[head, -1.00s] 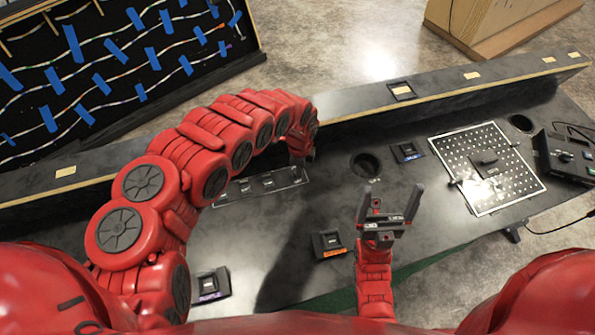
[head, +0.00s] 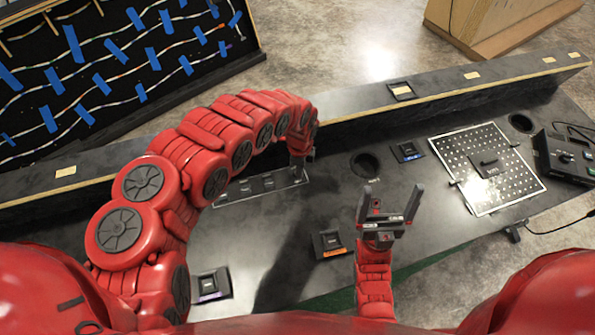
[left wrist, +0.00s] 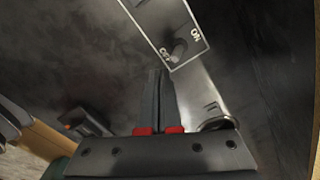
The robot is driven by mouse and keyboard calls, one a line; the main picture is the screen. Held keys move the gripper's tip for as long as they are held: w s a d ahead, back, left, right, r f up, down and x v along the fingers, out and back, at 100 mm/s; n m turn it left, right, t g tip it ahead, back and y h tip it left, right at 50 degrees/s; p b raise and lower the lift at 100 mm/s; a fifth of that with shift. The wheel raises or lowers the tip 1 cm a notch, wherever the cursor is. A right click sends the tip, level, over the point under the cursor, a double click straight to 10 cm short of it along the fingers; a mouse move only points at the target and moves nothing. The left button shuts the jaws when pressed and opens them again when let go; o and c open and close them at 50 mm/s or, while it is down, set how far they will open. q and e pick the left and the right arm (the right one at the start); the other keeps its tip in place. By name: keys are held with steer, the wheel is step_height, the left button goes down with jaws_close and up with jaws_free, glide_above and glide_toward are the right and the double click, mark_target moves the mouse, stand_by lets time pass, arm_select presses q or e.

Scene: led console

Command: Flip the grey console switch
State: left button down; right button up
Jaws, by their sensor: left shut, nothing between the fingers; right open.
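My right gripper (head: 390,210) is open and empty above the console.
The dark console (head: 300,235) has a raised back ledge (head: 345,130). Black button boxes with orange (head: 330,244), blue (head: 408,152) and purple (head: 210,285) strips stand on it. A perforated panel (head: 500,190) and a control box (head: 562,155) are at right.

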arm_select(q)
steer(key=shift+f, duration=0.1)
stand_by(0.3)
steer(key=shift+f+b, duration=1.2)
steer(key=shift+f, duration=0.2)
steer(key=shift+w+a+b, duration=0.2)
steer(key=shift+w+b, duration=0.5)
steer(key=shift+b, duration=0.05)
steer(key=shift+w+a, duration=0.15)
steer(key=shift+w, duration=0.2)
step_height(320, 180, up, 7)
steer(key=p, duration=0.6)
steer(key=shift+s, duration=0.45)
